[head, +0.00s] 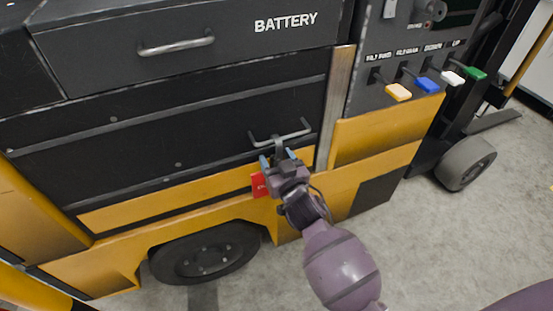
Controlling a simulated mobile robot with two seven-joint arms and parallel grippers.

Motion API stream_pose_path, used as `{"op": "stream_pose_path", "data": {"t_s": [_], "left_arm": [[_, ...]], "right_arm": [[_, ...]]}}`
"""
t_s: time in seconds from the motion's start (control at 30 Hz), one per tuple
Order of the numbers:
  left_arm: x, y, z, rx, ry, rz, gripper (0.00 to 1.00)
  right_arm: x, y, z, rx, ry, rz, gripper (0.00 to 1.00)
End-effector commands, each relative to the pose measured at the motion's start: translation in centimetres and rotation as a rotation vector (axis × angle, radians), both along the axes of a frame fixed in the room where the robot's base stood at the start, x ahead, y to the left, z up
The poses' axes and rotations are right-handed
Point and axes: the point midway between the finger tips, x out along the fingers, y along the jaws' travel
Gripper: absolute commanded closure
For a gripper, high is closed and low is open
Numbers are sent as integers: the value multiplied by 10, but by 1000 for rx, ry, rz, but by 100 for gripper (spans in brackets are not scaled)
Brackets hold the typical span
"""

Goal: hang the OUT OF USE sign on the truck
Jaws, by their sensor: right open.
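The yellow and black truck (200,115) fills most of the head view. A metal handle (300,133) stands out from its lower black panel. My right gripper (277,158) is open, with its blue-tipped fingers at the left part of this handle. A red sign (259,186) with small white marks shows just left of my right gripper, against the yellow body of the truck. The gripper hides much of the sign, so I cannot tell whether it hangs from the handle. My left gripper is out of view.
A drawer marked BATTERY (190,40) with its own handle (175,46) is above. Levers with orange (398,91), blue (427,85), white (453,77) and green (474,73) knobs stick out at upper right. Clear grey floor (440,230) lies at lower right.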

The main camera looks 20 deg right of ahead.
Motion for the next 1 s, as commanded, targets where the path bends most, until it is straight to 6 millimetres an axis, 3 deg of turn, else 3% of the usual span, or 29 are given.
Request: {"op": "stream_pose_path", "data": {"t_s": [0.23,0.7,1.0], "left_arm": [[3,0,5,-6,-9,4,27],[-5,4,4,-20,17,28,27],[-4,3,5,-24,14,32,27]], "right_arm": [[-19,-1,2,1,-1,-1,41],[-89,-3,2,1,-1,-1,41],[-107,-3,1,0,-1,0,41]]}}
